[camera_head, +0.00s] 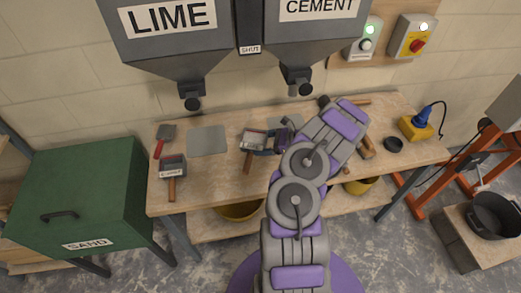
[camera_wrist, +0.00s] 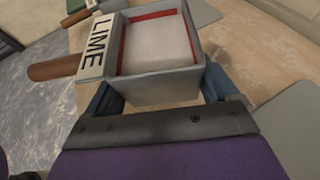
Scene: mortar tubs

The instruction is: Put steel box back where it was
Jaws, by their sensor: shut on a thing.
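A steel box (camera_head: 254,137) with a wooden handle (camera_head: 248,161) is at my gripper (camera_head: 268,143), over the middle of the workbench. In the wrist view the steel box (camera_wrist: 92,72) has a LIME label, a red line around its inside and pale powder in it. My gripper (camera_wrist: 160,88) is shut on it, with the blue fingers at its near end. I cannot tell whether its base touches the bench. A second steel box (camera_head: 173,160) with a wooden handle rests on the bench at the left; its label is too small to read.
A grey plate (camera_head: 207,140) lies bare on the workbench (camera_head: 215,178); another plate (camera_head: 287,121) is partly hidden behind my arm. A red-handled scraper (camera_head: 164,140) lies at the left. LIME (camera_head: 172,45) and CEMENT (camera_head: 310,45) hoppers hang above. A yellow tool (camera_head: 415,128) stands right.

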